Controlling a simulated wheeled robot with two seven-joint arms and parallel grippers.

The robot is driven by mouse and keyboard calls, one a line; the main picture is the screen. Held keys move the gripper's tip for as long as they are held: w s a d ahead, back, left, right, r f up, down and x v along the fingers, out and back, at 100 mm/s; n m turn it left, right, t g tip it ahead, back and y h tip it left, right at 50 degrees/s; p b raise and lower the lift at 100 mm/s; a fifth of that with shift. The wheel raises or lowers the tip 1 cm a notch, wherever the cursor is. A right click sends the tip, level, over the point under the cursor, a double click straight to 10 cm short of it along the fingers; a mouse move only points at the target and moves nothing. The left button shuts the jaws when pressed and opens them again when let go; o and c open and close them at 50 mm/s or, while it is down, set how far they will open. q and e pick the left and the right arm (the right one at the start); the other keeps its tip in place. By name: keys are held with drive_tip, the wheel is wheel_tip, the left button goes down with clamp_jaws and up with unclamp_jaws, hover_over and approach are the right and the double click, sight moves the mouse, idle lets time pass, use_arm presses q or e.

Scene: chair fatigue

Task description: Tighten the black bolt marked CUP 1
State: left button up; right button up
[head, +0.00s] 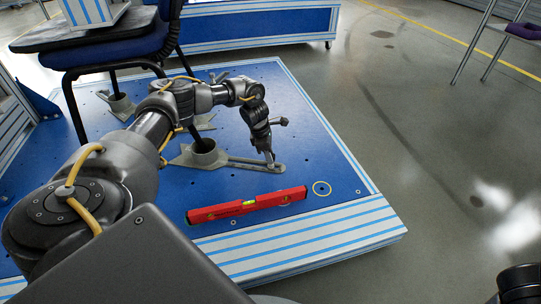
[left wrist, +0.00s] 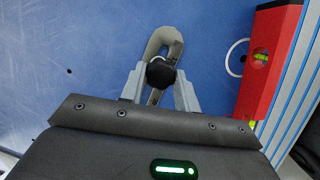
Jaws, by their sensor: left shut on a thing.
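A grey metal cup (head: 203,152) stands on the blue platform, a chair leg reaching down into it. Its slotted clamp arm (head: 240,163) runs right to my left gripper (head: 268,158). In the left wrist view, my left gripper (left wrist: 160,82) is shut on the black bolt (left wrist: 161,72), which sits over the clamp slot (left wrist: 165,40). The bolt is mostly hidden in the head view. The CUP 1 marking cannot be read.
A red spirit level (head: 247,205) lies on the blue platform (head: 290,110) in front of the clamp. The chair (head: 120,48) stands at the back left, with another cup (head: 120,104) under a leg. Grey floor lies open to the right.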

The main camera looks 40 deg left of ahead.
use_arm(q)
drive_tip(key=shift+m, duration=0.4)
drive_tip(key=shift+w+f+m+b, duration=0.15)
drive_tip(key=shift+m+b, duration=0.65)
drive_tip(key=shift+m+g+h+b, duration=0.3)
drive_tip(key=shift+m+g+b, duration=0.25)
drive_tip(key=shift+m, duration=0.65)
drive_tip(key=shift+r, duration=0.2)
drive_tip(key=o, duration=1)
